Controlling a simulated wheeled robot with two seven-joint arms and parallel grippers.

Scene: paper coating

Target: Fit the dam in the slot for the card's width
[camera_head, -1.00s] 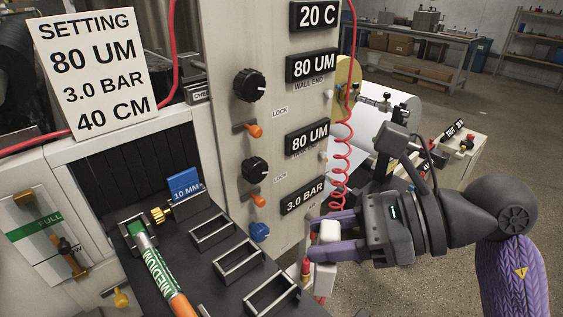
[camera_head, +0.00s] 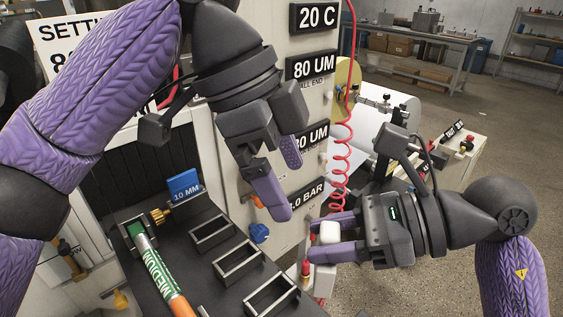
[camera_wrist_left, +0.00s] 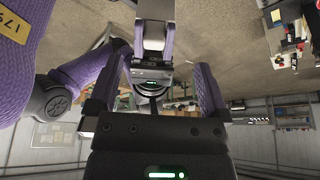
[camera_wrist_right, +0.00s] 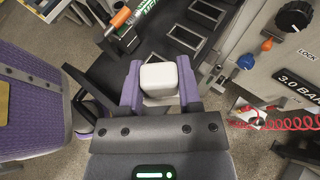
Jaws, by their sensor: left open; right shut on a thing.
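A white rounded block (camera_head: 329,232), which may be the dam, is in my right gripper (camera_head: 320,237). The gripper is shut on it, in front of the panel's lower right edge; the block also shows between the fingers in the right wrist view (camera_wrist_right: 158,77). My left gripper (camera_head: 283,182) is open and empty, up and left of the right one, before the panel. Metal-framed slots (camera_head: 238,262) lie in a row on the black shelf, left of the right gripper. The setting card (camera_head: 60,38) is mostly hidden behind my left arm.
A roller with a green MEDIUM label (camera_head: 157,268) and a blue 10 MM block (camera_head: 184,186) are on the black shelf (camera_head: 130,295). A blue knob (camera_head: 259,233) sits low on the panel. A red coiled cord (camera_head: 341,160) hangs beside the right gripper.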

